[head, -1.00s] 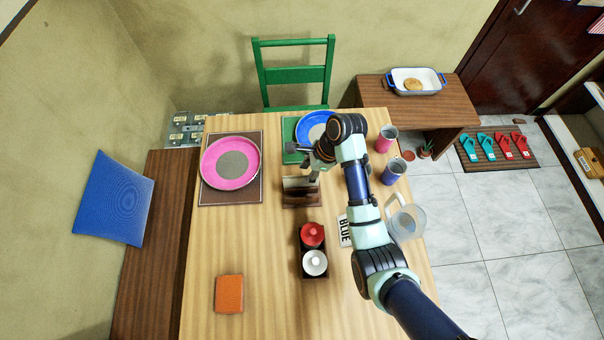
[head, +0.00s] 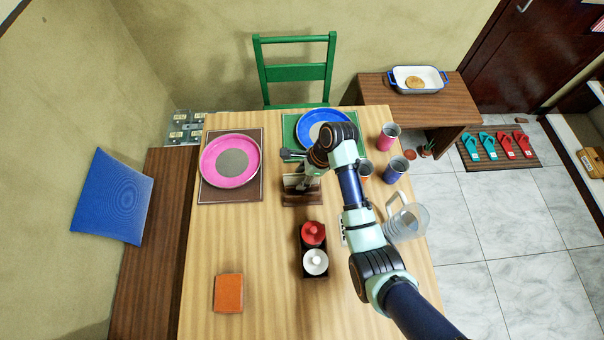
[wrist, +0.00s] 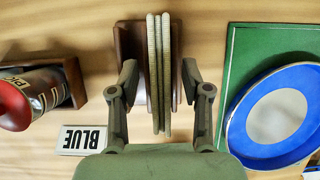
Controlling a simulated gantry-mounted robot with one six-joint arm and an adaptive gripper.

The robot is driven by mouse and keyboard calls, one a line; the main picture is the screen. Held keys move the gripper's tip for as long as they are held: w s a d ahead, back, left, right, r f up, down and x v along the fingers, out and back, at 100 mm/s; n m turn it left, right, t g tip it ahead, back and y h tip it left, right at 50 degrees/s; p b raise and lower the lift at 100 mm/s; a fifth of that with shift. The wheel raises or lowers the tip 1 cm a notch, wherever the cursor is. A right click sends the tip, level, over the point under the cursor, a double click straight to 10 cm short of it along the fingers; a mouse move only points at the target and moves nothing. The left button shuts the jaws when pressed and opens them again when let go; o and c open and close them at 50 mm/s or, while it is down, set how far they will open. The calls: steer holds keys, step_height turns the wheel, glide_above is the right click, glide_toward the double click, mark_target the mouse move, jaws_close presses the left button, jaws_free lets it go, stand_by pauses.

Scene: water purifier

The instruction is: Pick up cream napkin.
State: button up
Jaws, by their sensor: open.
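Cream napkins (wrist: 158,75) stand upright side by side in a dark wooden holder (wrist: 124,45) in the wrist view. The holder (head: 302,200) also shows near the middle of the table in the head view, partly hidden by my gripper. My gripper (wrist: 160,75) is open and empty. Its fingers lie on either side of the napkins in the wrist view, with visible gaps. I cannot tell how far the fingertips are above the holder.
A blue plate (wrist: 240,125) on a green mat (wrist: 232,60) lies to the right. A BLUE label (wrist: 82,139) and a red-topped shaker (wrist: 12,105) lie to the left. The head view shows cups, a clear pitcher (head: 412,222) and a pink plate (head: 212,158). The left front table is mostly clear.

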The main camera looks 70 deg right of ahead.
steer(key=shift+f, duration=0.1)
stand_by(0.3)
jaws_close()
steer(key=shift+b, duration=0.4)
step_height(320, 180, up, 21)
steer(key=p, duration=1.3)
steer(key=shift+f, duration=0.15)
